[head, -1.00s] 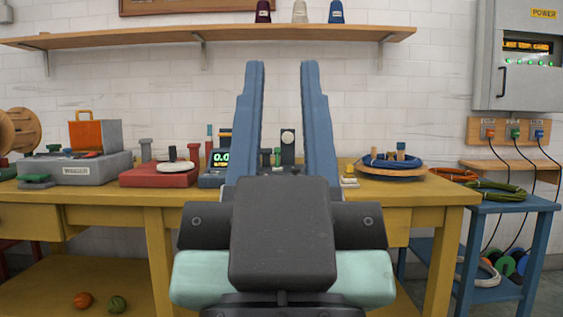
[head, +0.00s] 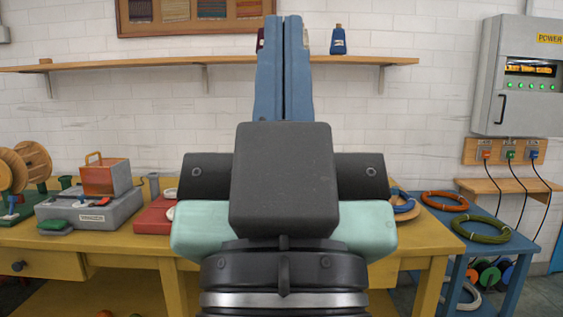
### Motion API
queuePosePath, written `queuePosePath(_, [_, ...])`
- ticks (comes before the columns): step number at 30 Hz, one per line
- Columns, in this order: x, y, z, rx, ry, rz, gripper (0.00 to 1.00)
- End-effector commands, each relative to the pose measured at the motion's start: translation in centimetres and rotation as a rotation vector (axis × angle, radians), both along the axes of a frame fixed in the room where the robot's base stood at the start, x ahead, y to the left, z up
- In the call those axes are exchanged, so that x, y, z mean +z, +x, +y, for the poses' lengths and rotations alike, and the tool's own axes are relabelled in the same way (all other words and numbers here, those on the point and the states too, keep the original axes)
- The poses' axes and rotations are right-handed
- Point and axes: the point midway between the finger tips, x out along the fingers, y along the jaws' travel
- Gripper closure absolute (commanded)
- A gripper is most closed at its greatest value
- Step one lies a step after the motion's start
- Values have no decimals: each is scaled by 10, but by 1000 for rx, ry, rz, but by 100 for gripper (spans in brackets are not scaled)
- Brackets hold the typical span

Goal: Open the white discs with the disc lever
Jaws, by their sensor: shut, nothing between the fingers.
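My gripper (head: 283,24) stands upright in the middle of the head view, its two blue fingers pressed together with nothing between them. The fingertips rise in front of the wall shelf, well above the bench top. White discs (head: 171,213) show as small pale edges at the left side of my gripper body. They are at the red base (head: 153,220) on the yellow bench. My gripper hides most of the discs and the right part of the base. I cannot make out the disc lever behind it.
A grey box (head: 92,212) with an orange-fronted case (head: 106,177) stands left on the yellow bench (head: 130,243). Wooden spools (head: 33,160) are farther left. Orange (head: 445,201) and green (head: 482,229) coils lie on the blue side table. A shelf (head: 130,65) crosses the wall.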

Motion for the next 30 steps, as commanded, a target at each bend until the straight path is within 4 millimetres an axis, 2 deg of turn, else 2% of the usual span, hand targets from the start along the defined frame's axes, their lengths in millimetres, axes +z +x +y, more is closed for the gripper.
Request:
queuePosePath(1, [36, 0, 0, 0, 0, 0, 100])
queuePosePath(18, [227, 0, 0, 1, 0, 0, 100])
queuePosePath(21, [248, 0, 0, 1, 0, 0, 100])
queuePosePath(24, [258, 0, 0, 1, 0, 0, 100])
queuePosePath(30, [256, 0, 0, 1, 0, 1, 100])
